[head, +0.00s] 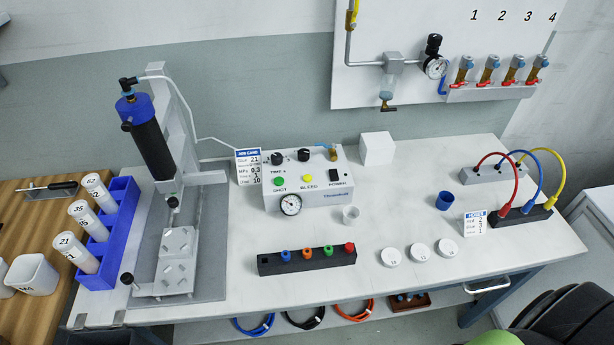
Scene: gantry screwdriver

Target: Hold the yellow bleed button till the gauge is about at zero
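The yellow bleed button (307,178) is on the front of the white control box (335,190), above the word BLEED. The round gauge (290,204) is on the box's lower left front; its needle is too small to read. Nothing touches the yellow button. Neither of my grippers can be made out in the head view.
A dispensing stand (172,130) with a black barrel is left of the box. A small clear cup (350,214) stands at the box's front right. A black rack (306,259) with coloured tips and white lids (419,252) are nearer. A black and green shape (565,320) fills the lower right corner.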

